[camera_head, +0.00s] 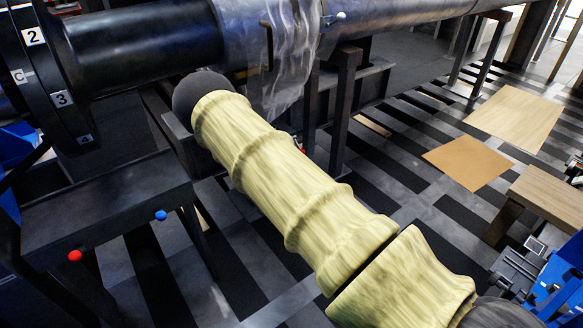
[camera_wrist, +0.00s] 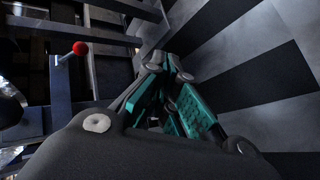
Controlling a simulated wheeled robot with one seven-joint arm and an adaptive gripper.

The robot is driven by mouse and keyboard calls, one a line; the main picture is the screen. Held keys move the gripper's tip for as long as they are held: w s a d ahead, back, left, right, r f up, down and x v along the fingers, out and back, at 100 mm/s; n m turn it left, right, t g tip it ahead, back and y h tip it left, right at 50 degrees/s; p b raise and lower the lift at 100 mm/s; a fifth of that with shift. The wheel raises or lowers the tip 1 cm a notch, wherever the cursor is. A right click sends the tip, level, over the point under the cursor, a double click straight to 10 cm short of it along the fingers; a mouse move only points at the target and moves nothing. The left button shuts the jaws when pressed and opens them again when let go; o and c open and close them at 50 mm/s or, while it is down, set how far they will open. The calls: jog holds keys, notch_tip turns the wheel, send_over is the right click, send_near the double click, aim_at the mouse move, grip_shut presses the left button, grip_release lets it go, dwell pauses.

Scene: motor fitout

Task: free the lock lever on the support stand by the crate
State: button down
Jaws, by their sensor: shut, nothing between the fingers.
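A lever with a red ball knob (camera_wrist: 80,48) stands on a dark metal frame at the upper left of the wrist view. My gripper (camera_wrist: 168,68) shows there with its teal-padded fingers drawn together and empty, to the right of the red knob and apart from it. In the head view my gripper is hidden behind my covered arm. A dark stand (camera_head: 110,205) at the left there carries a red knob (camera_head: 75,256) and a blue knob (camera_head: 161,215). A small red spot (camera_head: 303,150) shows beside my arm. I cannot tell which of these is the wrist view's knob.
A large dark cylinder (camera_head: 140,45) with numbered flange and a grey pipe (camera_head: 400,22) run across the top, with clear plastic sheeting (camera_head: 290,60) hanging down. Dark posts (camera_head: 345,110) stand below. Blue bins (camera_head: 15,143) sit at the left edge.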

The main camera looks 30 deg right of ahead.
jog(key=w+d+r+n+t+h+b, duration=0.1)
jog(key=w+b, duration=0.8)
jog(key=w, duration=1)
jog(key=shift+w+d+r+n+t+h+b, duration=0.25)
jog(key=shift+r+n+t+h, duration=0.45)
jog(key=shift+r+n+h, duration=0.45)
jog(key=shift+s+r, duration=0.1)
jog(key=shift+r, duration=0.15)
jog(key=b+x, duration=0.4)
jog(key=x, duration=0.6)
jog(key=shift+s+d+r+b, duration=0.1)
jog(key=shift+s+d+r, duration=0.15)
jog(key=shift+s, duration=0.35)
jog(key=shift+s+d+r+b, duration=0.15)
jog(key=shift+s+r, duration=0.1)
jog(key=shift+s, duration=0.35)
jog(key=shift+s+d+r+b, duration=0.1)
jog(key=shift+s+d+r, duration=0.1)
jog(key=shift+s, duration=0.4)
jog(key=shift+s+d, duration=0.1)
